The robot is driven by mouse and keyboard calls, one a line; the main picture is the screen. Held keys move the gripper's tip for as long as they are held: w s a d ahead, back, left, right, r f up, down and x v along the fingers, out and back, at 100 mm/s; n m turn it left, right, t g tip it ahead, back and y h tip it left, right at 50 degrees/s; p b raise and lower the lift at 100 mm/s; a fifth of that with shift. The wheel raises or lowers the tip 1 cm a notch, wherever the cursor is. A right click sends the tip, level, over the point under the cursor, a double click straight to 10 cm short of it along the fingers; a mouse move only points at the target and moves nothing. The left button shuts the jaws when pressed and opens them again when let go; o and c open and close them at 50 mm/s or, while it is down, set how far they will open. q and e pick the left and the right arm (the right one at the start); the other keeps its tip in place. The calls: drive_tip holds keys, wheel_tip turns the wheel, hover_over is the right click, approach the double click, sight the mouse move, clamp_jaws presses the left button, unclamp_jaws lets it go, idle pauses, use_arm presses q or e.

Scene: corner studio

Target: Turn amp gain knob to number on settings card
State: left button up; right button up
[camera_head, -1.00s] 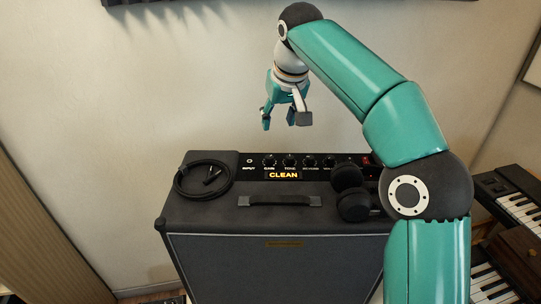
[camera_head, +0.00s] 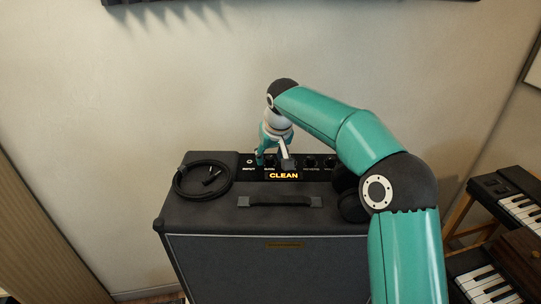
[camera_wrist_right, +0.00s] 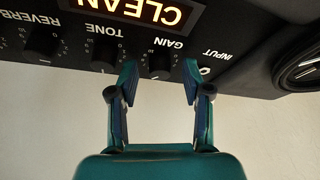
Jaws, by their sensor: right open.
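The black amp (camera_head: 220,222) stands against the wall, its control panel at the back top edge with a lit CLEAN display (camera_head: 284,176). My right gripper (camera_head: 273,161) is open over the panel, covering the gain knob in the head view. In the right wrist view the gain knob (camera_wrist_right: 158,63) sits between the open fingertips, with a finger on each side; contact cannot be told. The tone knob (camera_wrist_right: 104,55) is just beyond one finger. The number the gain pointer marks is too small to read. No settings card is visible. My left gripper is not in view.
A coiled black cable (camera_head: 181,181) lies on the amp's top left. A carry handle (camera_head: 280,200) is at the middle. Black headphones (camera_head: 352,207) rest at the right, partly behind my right arm. Keyboards (camera_head: 518,203) stand at the far right.

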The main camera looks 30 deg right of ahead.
drive_tip(key=shift+c, duration=0.2)
clamp_jaws()
drive_tip(key=shift+m, duration=0.4)
drive_tip(key=m, duration=0.1)
drive_tip(key=m+h+p, duration=0.1)
drive_tip(key=m, duration=0.1)
drive_tip(key=shift+w+a+r+h, duration=0.1)
drive_tip(key=shift+a+h, duration=0.1)
drive_tip(key=shift+h, duration=0.1)
drive_tip(key=m+g+h+p, duration=0.1)
drive_tip(key=m, duration=0.2)
drive_tip(key=shift+w, duration=0.1)
drive_tip(key=m+p, duration=0.1)
drive_tip(key=m, duration=0.1)
drive_tip(key=m+g+p, duration=0.1)
drive_tip(key=shift+w+a+r+m+h+p, duration=0.1)
drive_tip(key=shift+a+m+h+p, duration=0.05)
drive_tip(key=shift+m+h+p, duration=0.25)
drive_tip(key=shift+w+m+g+p, duration=0.1)
drive_tip(key=shift+m+g+p, duration=0.6)
drive_tip(key=shift+m+p, duration=0.8)
